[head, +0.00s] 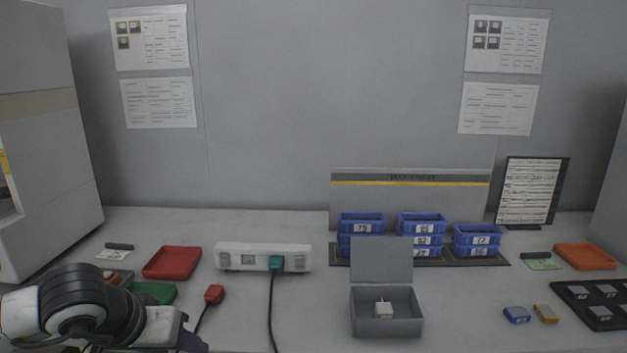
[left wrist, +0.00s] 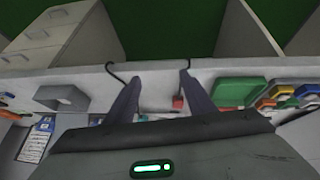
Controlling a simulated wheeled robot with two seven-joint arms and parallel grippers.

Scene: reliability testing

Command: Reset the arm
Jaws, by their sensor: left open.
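My left arm comes in at the lower left of the head view. Its gripper (head: 188,342) is partly cut off by the bottom edge, near the table's front. In the left wrist view the two dark fingers of my left gripper (left wrist: 160,80) stand well apart with nothing held between them. A red plug (left wrist: 178,102) shows beyond the gap, apart from the fingers. My right gripper is in neither view.
On the table stand a red tray (head: 172,262), a white power strip (head: 232,258) with a teal plug (head: 275,263), a red plug (head: 214,295), an open grey box (head: 387,326) and blue bins (head: 361,226). A green tray (head: 152,293) lies beside my left arm. The front middle is mostly clear.

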